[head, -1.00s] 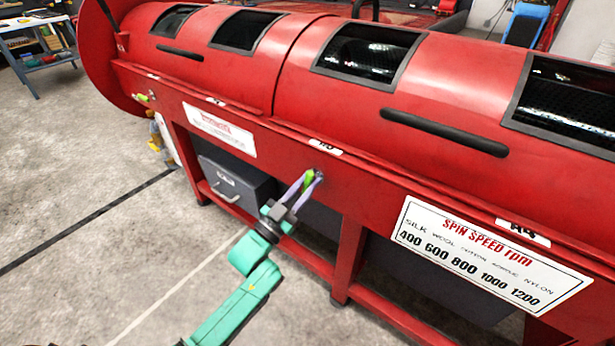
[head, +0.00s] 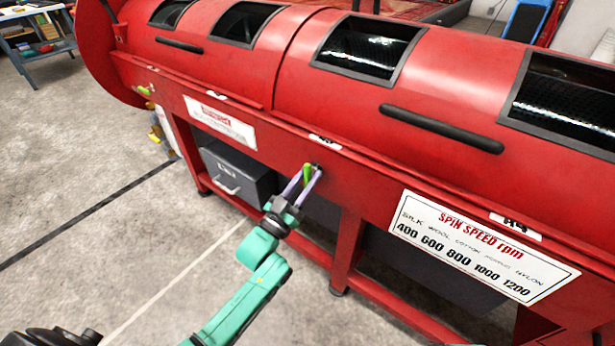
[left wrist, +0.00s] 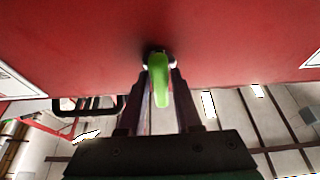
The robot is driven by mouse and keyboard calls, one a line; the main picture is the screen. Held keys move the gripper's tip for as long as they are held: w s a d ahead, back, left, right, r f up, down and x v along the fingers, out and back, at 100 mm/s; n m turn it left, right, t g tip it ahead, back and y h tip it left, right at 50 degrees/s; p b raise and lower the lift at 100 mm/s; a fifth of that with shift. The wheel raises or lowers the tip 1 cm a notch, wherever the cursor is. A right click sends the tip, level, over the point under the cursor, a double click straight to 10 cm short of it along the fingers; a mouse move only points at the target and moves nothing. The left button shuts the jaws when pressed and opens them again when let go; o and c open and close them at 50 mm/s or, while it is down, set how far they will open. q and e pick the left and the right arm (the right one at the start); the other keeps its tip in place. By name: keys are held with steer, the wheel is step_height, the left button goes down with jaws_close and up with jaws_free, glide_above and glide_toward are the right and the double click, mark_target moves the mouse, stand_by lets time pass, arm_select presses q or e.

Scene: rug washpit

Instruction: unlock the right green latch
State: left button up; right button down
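The right green latch (head: 308,174) is a small green lever on the front red beam of the machine, below the spin drum. My left gripper (head: 305,183) reaches up to it from below, with one purple finger on each side of the lever. In the left wrist view the latch (left wrist: 159,82) hangs from its dark pivot between the two fingers (left wrist: 162,95). The fingers stand apart astride it; I see no clear sign of them pressing on it. A second green latch (head: 144,90) is at the left end of the beam. My right gripper is not in view.
The red machine (head: 250,75) fills the back and right, with dark windows and black handles. A spin speed sign (head: 480,248) is on its beam. A grey drawer box (head: 238,176) stands underneath. Bare concrete floor (head: 90,180) lies at left; a blue table (head: 45,50) stands farther back.

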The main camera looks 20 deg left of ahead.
arm_select(q)
steer(key=shift+o, duration=0.6)
steer(key=shift+s+a+f, duration=0.1)
steer(key=shift+s, duration=0.1)
steer(key=p+v, duration=0.1)
steer(key=v, duration=1.3)
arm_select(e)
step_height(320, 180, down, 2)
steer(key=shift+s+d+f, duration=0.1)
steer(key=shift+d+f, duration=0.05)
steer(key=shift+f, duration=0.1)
